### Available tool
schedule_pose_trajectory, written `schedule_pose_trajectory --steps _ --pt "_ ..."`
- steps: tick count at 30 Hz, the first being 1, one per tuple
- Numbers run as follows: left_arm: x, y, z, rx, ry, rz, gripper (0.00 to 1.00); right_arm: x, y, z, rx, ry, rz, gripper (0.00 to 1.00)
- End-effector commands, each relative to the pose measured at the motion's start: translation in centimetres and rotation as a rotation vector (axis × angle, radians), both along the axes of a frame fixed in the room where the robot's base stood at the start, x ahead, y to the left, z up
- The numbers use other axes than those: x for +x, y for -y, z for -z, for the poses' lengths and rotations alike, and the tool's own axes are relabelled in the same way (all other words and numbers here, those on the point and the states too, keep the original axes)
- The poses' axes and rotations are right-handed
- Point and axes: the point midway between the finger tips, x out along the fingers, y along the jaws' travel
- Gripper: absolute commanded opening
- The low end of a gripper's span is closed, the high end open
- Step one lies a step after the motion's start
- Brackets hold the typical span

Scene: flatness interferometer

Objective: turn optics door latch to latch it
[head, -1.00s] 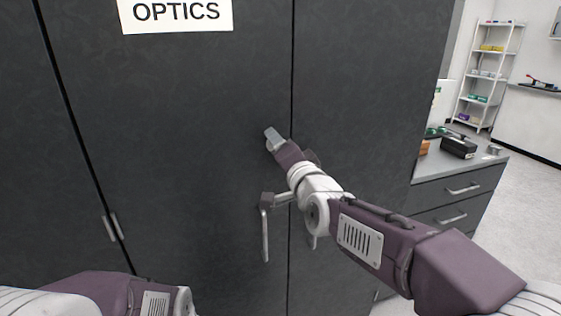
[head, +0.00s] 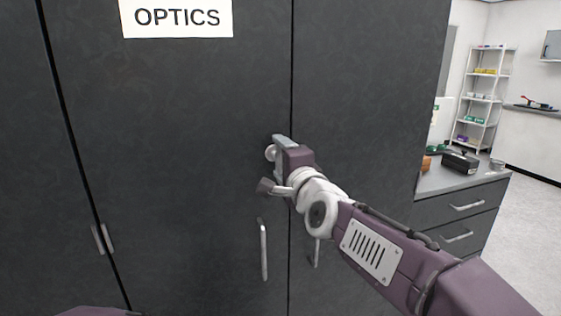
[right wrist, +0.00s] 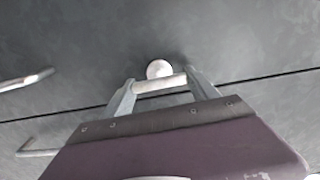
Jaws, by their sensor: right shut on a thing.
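The optics door (head: 180,130) is a dark grey cabinet door below a white OPTICS sign (head: 177,17). It looks flush with the panel to its right along a dark vertical seam. The optics door latch (right wrist: 158,69) has a pale round knob with a short light bar at the door's right edge; in the head view it (head: 270,153) is partly hidden by my gripper. My right gripper (head: 279,147) is at the latch, and in the right wrist view its fingers (right wrist: 161,83) are shut on the bar, one at each end. My left gripper is out of view.
Vertical metal handles stand out below the latch, one on the optics door (head: 264,250) and one right of the seam (head: 316,252). More handles (head: 103,238) are at the left seam. A counter with drawers (head: 460,208) stands at the right, with free floor beyond.

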Motion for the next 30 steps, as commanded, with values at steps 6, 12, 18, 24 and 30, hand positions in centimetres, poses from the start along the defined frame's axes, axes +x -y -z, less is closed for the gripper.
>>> schedule_pose_trajectory --steps 6,12,18,24,30 --pt "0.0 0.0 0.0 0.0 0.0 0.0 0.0 0.0 0.0 0.0 0.001 -0.001 0.0 0.28" --pt "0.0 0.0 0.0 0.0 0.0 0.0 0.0 0.0 0.0 0.0 0.001 -0.001 0.0 0.88" --pt "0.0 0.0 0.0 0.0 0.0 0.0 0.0 0.0 0.0 0.0 0.0 -0.001 0.0 0.9" --pt "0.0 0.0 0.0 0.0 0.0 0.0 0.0 -0.7 0.2 -0.1 0.0 0.001 0.0 0.9" --pt "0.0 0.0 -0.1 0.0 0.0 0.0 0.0 -4.5 1.5 -0.2 0.002 0.002 0.0 0.9"
